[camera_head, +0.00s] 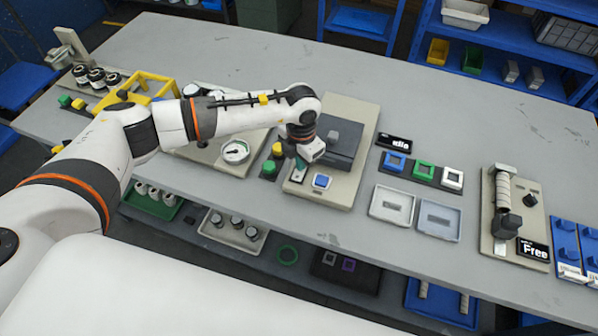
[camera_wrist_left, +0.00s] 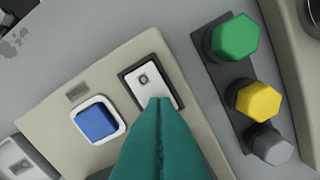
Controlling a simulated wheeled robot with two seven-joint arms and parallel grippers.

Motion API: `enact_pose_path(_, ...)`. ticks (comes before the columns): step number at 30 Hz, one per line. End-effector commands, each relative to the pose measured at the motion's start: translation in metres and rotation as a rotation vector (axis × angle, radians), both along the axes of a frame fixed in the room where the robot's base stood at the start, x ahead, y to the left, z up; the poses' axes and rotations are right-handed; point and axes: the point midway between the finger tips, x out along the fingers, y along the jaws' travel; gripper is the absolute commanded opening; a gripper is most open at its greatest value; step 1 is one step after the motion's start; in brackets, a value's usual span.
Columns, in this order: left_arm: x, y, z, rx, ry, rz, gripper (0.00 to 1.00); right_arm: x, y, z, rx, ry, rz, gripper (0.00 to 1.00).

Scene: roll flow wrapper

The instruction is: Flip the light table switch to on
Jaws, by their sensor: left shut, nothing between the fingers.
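The light table (camera_head: 335,180) is a beige panel with a dark grey block on it, in the middle of the bench in the head view. Its white rocker switch (camera_wrist_left: 147,82) in a dark frame shows in the left wrist view. A blue square button (camera_wrist_left: 96,122) in a white frame sits beside it; it also shows in the head view (camera_head: 321,181). My left gripper (camera_wrist_left: 160,102) is shut and empty. Its green fingertips overlap the switch's near end in the left wrist view; I cannot tell whether they touch. In the head view the left gripper (camera_head: 298,164) hides part of the switch.
A button box with green (camera_wrist_left: 235,38), yellow (camera_wrist_left: 258,101) and grey buttons stands close beside the panel. A dial gauge (camera_head: 235,151) is to the left. Blue, green and white blocks (camera_head: 424,169) and two trays (camera_head: 392,205) lie to the right. Bare bench lies beyond.

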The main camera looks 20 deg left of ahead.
Motion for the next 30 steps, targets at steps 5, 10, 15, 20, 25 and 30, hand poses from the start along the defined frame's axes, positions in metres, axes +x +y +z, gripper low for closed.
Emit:
enact_pose_path(5, 0.0, 0.0, -0.003, 0.001, 0.001, 0.0, 0.0, 0.0, 0.0, -0.003, 0.0, 0.0, 0.0, 0.36)
enact_pose_path(10, 0.0, 0.0, 0.001, 0.0, 0.001, 0.0, 0.0, 0.0, 0.0, 0.001, 0.0, 0.0, 0.0, 0.36)
enact_pose_path(15, 0.0, 0.0, 0.015, -0.001, 0.001, 0.0, 0.0, 0.0, 0.0, 0.009, 0.0, 0.0, 0.0, 0.36)
enact_pose_path(20, 0.0, 0.0, 0.028, 0.001, 0.001, 0.0, 0.0, 0.0, -0.001, 0.017, -0.001, 0.0, 0.0, 0.36)
enact_pose_path(25, 0.0, 0.0, 0.041, 0.0, 0.0, 0.0, 0.0, 0.0, -0.001, 0.025, -0.001, 0.0, 0.001, 0.36)
enact_pose_path(30, 0.0, 0.0, 0.055, -0.001, -0.001, 0.0, 0.0, 0.0, -0.002, 0.033, -0.002, 0.0, 0.001, 0.36)
